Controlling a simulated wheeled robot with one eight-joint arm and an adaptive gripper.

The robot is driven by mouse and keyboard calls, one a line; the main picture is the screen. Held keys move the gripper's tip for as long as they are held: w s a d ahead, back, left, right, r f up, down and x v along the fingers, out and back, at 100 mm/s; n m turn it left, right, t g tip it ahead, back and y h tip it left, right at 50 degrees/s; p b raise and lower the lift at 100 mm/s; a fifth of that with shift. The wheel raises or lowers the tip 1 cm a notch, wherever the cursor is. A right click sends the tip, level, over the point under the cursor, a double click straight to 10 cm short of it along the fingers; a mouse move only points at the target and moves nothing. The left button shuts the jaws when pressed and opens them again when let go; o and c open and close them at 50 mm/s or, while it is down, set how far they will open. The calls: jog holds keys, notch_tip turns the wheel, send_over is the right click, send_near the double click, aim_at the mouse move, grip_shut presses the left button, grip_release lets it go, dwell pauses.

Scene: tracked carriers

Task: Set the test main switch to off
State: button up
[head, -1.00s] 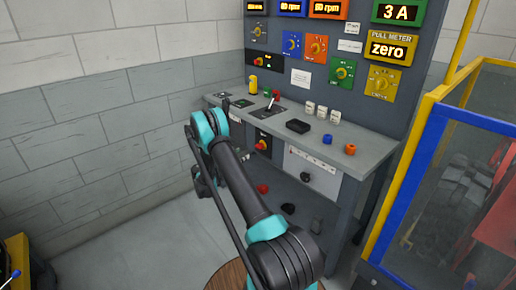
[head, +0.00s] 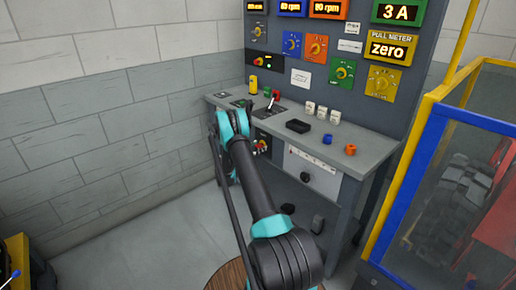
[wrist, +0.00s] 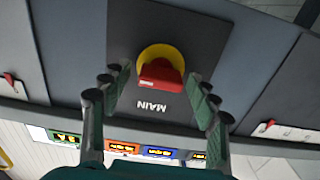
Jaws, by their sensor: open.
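The main switch is a red knob (wrist: 160,72) on a yellow round plate (wrist: 158,54), set in a dark panel (wrist: 200,35) lettered MAIN, upside down in the wrist view. The red handle lies roughly crosswise there. My gripper (wrist: 163,79) is open, with one finger on each side of the knob in the picture. No contact with the knob shows, and the remaining depth is hard to judge. In the head view the switch (head: 261,145) shows on the bench front beside my arm, partly covered. My gripper's fingers are hidden there behind my arm.
The bench top (head: 376,160) carries a red-handled lever (head: 273,98), a black tray (head: 298,126) and blue and orange caps. A drawer-like white panel (head: 312,172) is right of the switch. A blue-and-yellow framed cage (head: 400,190) stands at right. Open floor lies left.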

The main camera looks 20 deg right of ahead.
jog(key=c, duration=1.2)
jog(key=shift+o, duration=0.2)
jog(key=shift+n, duration=0.3)
jog(key=n, duration=0.3)
jog(key=shift+n, duration=0.3)
jog(key=n, duration=0.4)
jog(key=shift+w+a, duration=0.1)
jog(key=n, duration=0.5)
jog(key=shift+f, duration=0.15)
jog(key=shift+w+f+n, duration=0.1)
jog(key=shift+n, duration=2.2)
